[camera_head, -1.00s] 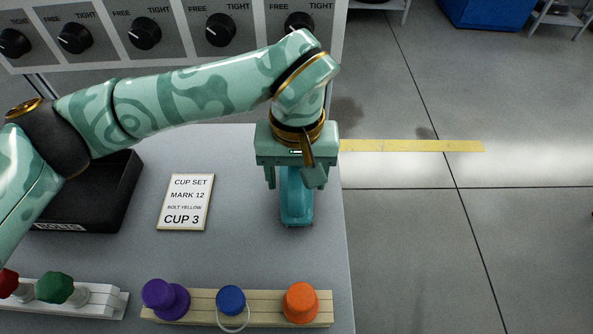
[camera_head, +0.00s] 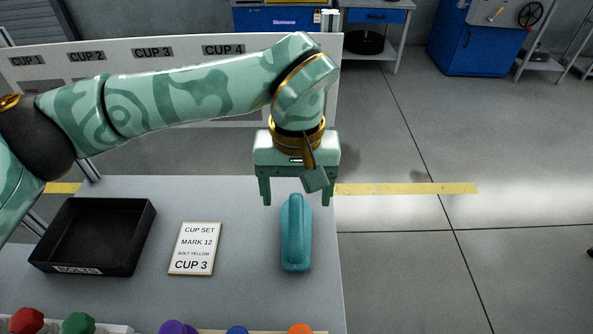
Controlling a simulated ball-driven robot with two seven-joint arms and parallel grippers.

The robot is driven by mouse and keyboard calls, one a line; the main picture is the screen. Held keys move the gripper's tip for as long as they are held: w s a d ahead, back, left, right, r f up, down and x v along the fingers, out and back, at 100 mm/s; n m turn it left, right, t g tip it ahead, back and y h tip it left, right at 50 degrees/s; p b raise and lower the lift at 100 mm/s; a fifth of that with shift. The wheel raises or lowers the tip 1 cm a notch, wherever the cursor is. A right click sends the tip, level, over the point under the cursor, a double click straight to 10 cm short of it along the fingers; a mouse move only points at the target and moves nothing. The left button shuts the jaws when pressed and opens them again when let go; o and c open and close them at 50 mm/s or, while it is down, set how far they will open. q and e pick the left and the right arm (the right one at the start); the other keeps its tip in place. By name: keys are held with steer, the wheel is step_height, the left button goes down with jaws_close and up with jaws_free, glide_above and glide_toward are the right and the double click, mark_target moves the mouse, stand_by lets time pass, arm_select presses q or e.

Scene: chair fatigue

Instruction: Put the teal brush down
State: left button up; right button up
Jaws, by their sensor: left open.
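The teal brush (camera_head: 296,240) lies on the grey table (camera_head: 245,300) near its right edge, its long side running away from me. My left gripper (camera_head: 294,198) is open above the far end of the brush, with a finger on either side and nothing between them. The brush looks free of the fingers and rests on the table top. My right gripper is not in the picture.
A card (camera_head: 194,248) reading CUP 3 lies left of the brush. A black tray (camera_head: 62,240) stands further left. Coloured knobs, including a red one (camera_head: 27,320), line the near edge. A board with cup labels (camera_head: 153,52) stands behind. Bare table surrounds the brush.

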arm_select(q)
steer(key=shift+r+p, duration=0.35)
steer(key=shift+r, duration=1.1)
